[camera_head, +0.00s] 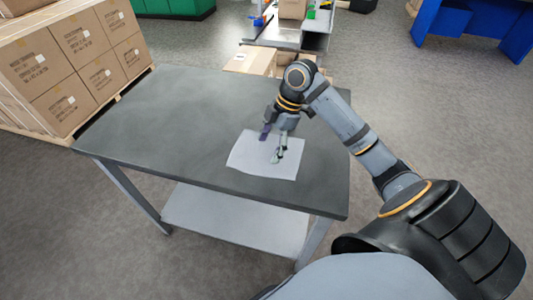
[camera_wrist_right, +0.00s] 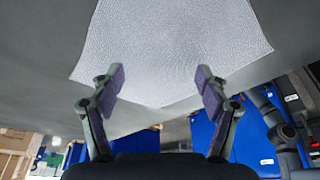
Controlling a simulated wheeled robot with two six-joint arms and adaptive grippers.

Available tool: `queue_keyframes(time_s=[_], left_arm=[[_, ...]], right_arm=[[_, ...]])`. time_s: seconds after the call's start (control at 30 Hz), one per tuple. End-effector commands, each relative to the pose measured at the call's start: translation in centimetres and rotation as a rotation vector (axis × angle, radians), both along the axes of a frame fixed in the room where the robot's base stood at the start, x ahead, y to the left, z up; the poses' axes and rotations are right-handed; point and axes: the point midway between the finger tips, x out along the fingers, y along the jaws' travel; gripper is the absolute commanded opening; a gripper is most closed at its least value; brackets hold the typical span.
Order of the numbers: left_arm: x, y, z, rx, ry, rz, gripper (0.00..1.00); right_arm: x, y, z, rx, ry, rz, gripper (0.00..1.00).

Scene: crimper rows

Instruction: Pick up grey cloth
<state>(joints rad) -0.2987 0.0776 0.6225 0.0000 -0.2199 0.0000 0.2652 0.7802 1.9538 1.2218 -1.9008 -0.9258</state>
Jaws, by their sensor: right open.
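The grey cloth (camera_head: 252,157) is a pale, flat sheet lying on the dark table (camera_head: 180,125), right of its middle. My right gripper (camera_head: 270,145) is over the cloth, pointing down at it. In the right wrist view, the cloth (camera_wrist_right: 165,45) fills the upper middle, and the right gripper (camera_wrist_right: 160,85) has its two fingers spread apart with nothing between them. The cloth's near corner shows between the fingers. I cannot tell whether the fingertips touch the cloth. My left gripper is not in view.
Stacked cardboard boxes (camera_head: 75,50) on a pallet stand close behind the table's left end. More boxes (camera_head: 250,61) and a shelf unit stand behind the table. A blue bench (camera_head: 455,22) is at the back right. The table's left half is clear.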

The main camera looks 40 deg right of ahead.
Motion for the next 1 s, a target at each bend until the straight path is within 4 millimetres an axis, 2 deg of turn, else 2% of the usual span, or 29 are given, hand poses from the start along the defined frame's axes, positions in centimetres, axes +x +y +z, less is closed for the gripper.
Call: queue_keyframes(time_s=[0.37, 1.0], left_arm=[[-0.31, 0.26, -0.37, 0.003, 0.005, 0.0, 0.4], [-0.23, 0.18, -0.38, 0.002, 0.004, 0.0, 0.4]], right_arm=[[0.05, 0.24, -0.69, 0.001, 0.0, 0.0, 0.74], [-0.04, 0.15, -0.87, -0.001, 0.005, -0.001, 0.31]])
